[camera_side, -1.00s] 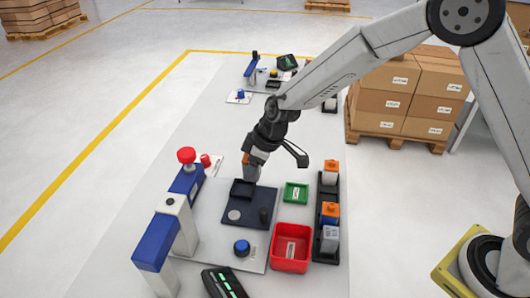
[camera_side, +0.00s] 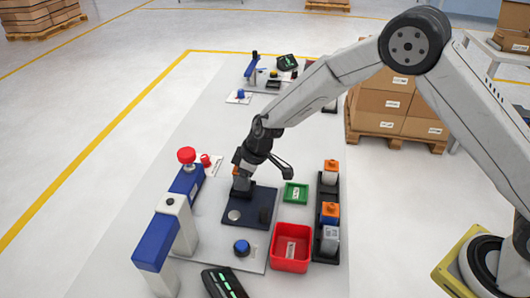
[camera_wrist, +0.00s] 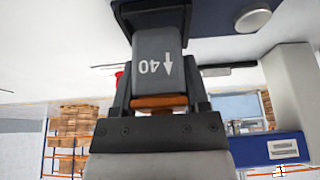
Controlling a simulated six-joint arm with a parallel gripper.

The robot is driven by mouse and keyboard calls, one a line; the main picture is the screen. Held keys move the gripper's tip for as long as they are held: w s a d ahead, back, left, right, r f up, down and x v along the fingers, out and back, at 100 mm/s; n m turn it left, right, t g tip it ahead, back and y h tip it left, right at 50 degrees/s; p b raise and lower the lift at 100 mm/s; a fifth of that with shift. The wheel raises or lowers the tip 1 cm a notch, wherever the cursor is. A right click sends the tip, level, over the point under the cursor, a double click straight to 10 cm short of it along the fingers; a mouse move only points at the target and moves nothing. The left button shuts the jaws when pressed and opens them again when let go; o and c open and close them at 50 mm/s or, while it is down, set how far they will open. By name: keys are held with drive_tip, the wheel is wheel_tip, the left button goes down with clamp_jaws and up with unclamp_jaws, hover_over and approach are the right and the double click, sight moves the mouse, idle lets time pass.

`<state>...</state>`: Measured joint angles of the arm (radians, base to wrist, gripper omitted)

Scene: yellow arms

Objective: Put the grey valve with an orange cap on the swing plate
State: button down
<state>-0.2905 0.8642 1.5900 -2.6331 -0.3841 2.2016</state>
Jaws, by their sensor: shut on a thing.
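My gripper (camera_side: 240,170) is shut on the grey valve with an orange cap (camera_wrist: 157,60), over the back left of the dark blue swing plate (camera_side: 252,210). In the wrist view the valve's orange cap (camera_wrist: 158,102) lies between the fingers of my gripper (camera_wrist: 158,98), and its face shows "40" and an arrow. The valve's far end is at the black holder (camera_wrist: 150,14) on the plate. I cannot tell if it is fully seated. The plate also carries a silver disc (camera_side: 234,215) and a small dark block (camera_side: 265,215).
A black rack (camera_side: 317,225) at the right holds several grey parts, some orange-capped. A red bin (camera_side: 291,262) and a green tray (camera_side: 295,193) stand right of the plate. A blue and white post (camera_side: 178,215) with a red button (camera_side: 186,155) rises at left.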

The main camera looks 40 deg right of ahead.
drive_tip(key=shift+f, duration=0.7)
drive_tip(key=shift+f, duration=0.15)
drive_tip(key=shift+c, duration=0.4)
unclamp_jaws()
drive_tip(key=shift+v, duration=0.8)
drive_tip(key=v, duration=1)
drive_tip(key=shift+r, duration=0.35)
